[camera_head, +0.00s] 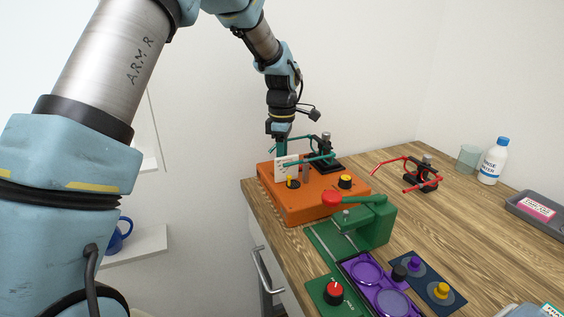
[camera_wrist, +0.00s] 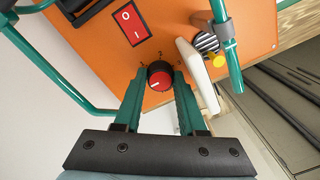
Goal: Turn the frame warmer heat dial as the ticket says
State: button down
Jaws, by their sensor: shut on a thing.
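The orange frame warmer (camera_head: 318,198) sits on the wooden worktop, and its top also fills much of the wrist view (camera_wrist: 90,50). In the wrist view its red-faced heat dial (camera_wrist: 160,76) has a black rim, a white pointer line and small numbers printed around it. My gripper (camera_wrist: 160,80) has its two teal fingers on either side of the dial, shut on it. In the head view my gripper (camera_head: 281,150) reaches down behind a white card (camera_head: 286,167), which hides the dial. The card stands on the warmer; its writing is too small to read.
In the wrist view the card (camera_wrist: 197,73) stands close beside the right finger, with a red switch (camera_wrist: 130,24) nearby. A green press (camera_head: 375,222), red glasses (camera_head: 408,180) and a bottle (camera_head: 494,162) stand on the worktop.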

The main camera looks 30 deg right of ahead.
jog(key=shift+m, duration=0.3)
jog(key=m, duration=1.1)
jog(key=shift+m, duration=0.3)
jog(key=m, duration=0.6)
jog(key=shift+s+t+p, duration=0.1)
jog(key=shift+t+p, duration=0.2)
jog(key=shift+p, duration=0.05)
jog(key=m, duration=0.5)
jog(key=shift+m+p, duration=0.3)
jog(key=shift+c, duration=2.4)
grip_release()
jog(key=shift+a, duration=0.1)
jog(key=shift+r, duration=0.1)
